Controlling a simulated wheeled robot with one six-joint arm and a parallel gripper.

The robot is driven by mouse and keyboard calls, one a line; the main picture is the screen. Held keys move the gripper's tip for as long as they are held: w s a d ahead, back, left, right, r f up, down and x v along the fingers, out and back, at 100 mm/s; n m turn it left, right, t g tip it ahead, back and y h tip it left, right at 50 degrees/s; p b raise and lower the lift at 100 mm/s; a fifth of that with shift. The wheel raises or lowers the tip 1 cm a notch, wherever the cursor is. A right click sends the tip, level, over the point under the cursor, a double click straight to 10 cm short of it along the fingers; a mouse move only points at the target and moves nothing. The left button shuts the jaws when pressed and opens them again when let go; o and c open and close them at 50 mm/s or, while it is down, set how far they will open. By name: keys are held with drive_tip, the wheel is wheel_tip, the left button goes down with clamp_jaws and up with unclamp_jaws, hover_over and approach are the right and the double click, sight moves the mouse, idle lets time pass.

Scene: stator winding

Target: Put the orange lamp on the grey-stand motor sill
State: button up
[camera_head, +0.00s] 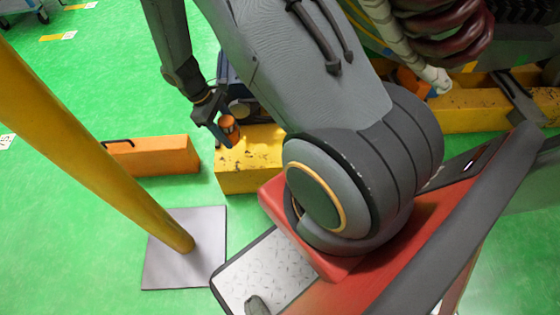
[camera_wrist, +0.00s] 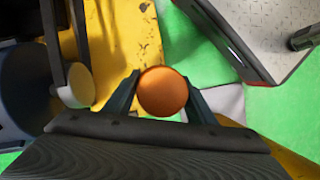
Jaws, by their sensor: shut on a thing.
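The orange lamp (camera_head: 228,127) is held between the fingers of my gripper (camera_head: 222,122), which is shut on it. In the wrist view the lamp (camera_wrist: 162,91) shows as a round orange top with a gripper finger on each side. A worn yellow sill (camera_head: 246,170) lies just below and beside the lamp in the head view. It also shows in the wrist view (camera_wrist: 122,45), behind the lamp. I cannot tell whether the lamp touches the sill. A grey stand is not clearly seen.
An orange block (camera_head: 155,157) with a black handle lies left of the yellow sill. A yellow post (camera_head: 110,150) rises from a grey floor plate (camera_head: 165,268). Another yellow beam (camera_head: 470,110) lies at right, near a cable bundle (camera_head: 440,25).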

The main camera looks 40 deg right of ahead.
drive_tip(key=shift+n+h, duration=0.3)
drive_tip(key=shift+n, duration=0.3)
drive_tip(key=f+b, duration=0.1)
drive_tip(key=w+f+b, duration=0.1)
drive_tip(key=f+b, duration=0.1)
drive_tip(key=f, duration=0.1)
drive_tip(key=shift+w+d+b, duration=0.3)
drive_tip(key=shift+w+b, duration=0.05)
drive_tip(key=b, duration=0.3)
approach(241, 159)
drive_tip(key=x, duration=0.5)
drive_tip(key=shift+s, duration=0.1)
drive_tip(key=o, duration=1.2)
drive_tip(key=shift+f, duration=0.15)
drive_tip(key=p+v, duration=0.3)
drive_tip(key=v, duration=0.9)
drive_tip(key=shift+r, duration=0.25)
drive_tip(key=shift+s, duration=0.15)
